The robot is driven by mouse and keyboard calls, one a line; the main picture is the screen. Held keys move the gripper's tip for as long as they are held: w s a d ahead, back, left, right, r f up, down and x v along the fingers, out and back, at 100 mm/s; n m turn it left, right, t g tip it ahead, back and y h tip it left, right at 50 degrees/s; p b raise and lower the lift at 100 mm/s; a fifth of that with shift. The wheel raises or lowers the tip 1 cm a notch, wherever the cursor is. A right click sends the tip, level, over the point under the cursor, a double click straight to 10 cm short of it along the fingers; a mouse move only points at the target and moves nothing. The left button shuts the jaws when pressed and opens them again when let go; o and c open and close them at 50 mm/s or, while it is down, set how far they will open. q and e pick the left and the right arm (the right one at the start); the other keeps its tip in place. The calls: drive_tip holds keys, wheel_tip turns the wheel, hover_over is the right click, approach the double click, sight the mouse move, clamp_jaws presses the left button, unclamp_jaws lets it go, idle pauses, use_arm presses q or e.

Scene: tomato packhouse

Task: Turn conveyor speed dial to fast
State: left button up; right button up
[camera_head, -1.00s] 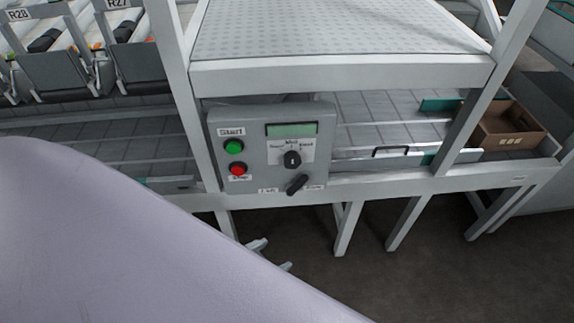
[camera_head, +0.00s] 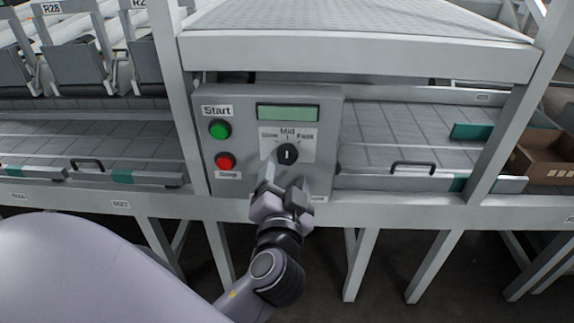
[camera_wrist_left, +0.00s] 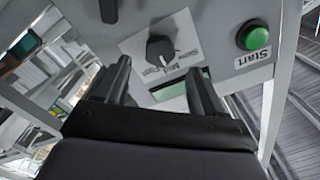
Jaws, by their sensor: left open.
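The speed dial (camera_head: 287,154) is a black round knob on a white plate marked Slow, Mid and Fast. Its white mark looks upright, toward Mid. The dial also shows in the left wrist view (camera_wrist_left: 160,48), ahead of the fingers. My left gripper (camera_head: 286,182) is open and empty, just below the dial and in front of the grey control panel (camera_head: 240,145). In the left wrist view the two black fingers (camera_wrist_left: 160,84) are spread apart, with the dial beyond the gap between them. I cannot tell any contact. My right gripper is not in view.
The panel also carries a green Start button (camera_head: 220,129), a red button (camera_head: 225,161) and a green display (camera_head: 287,112). The lower black handle is mostly hidden by my gripper in the head view. A white frame post (camera_head: 180,100) stands left of the panel. A cardboard box (camera_head: 548,160) sits at right.

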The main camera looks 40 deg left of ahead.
sight(287, 158)
use_arm(q)
drive_tip(key=x, duration=0.5)
drive_tip(key=shift+w+a, duration=0.25)
drive_tip(key=shift+w, duration=0.25)
drive_tip(key=c, duration=1.1)
drive_tip(key=shift+o, duration=0.2)
